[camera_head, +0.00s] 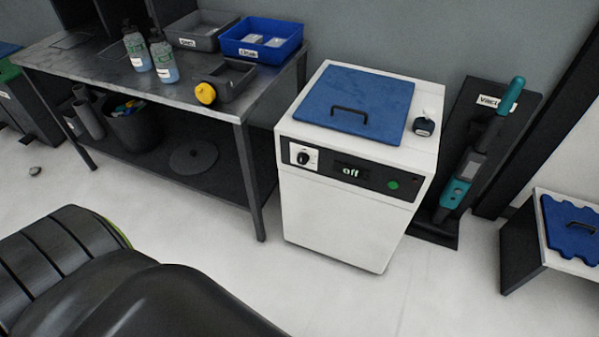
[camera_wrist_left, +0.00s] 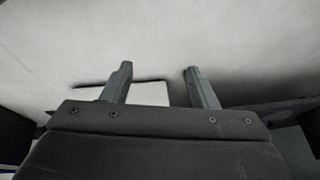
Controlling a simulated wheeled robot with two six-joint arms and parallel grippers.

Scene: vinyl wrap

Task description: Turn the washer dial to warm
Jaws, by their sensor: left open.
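The washer (camera_head: 340,222) is a white box-shaped machine with a blue lid and black handle on top. Its dial (camera_head: 303,158) is a small black knob on a white plate at the left of the black front panel. The display (camera_head: 350,171) reads "off", and a green button (camera_head: 393,185) sits at the right of the panel. My left gripper (camera_wrist_left: 157,72) shows in the left wrist view, open and empty, with a pale surface beyond its fingers. The dial cannot be made out there. Neither gripper shows in the head view.
A metal workbench (camera_head: 110,78) with spray bottles, a grey bin and a blue bin (camera_head: 262,40) stands left of the washer. A teal stick vacuum (camera_head: 480,150) stands on its right. The pale floor (camera_head: 345,290) in front is clear.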

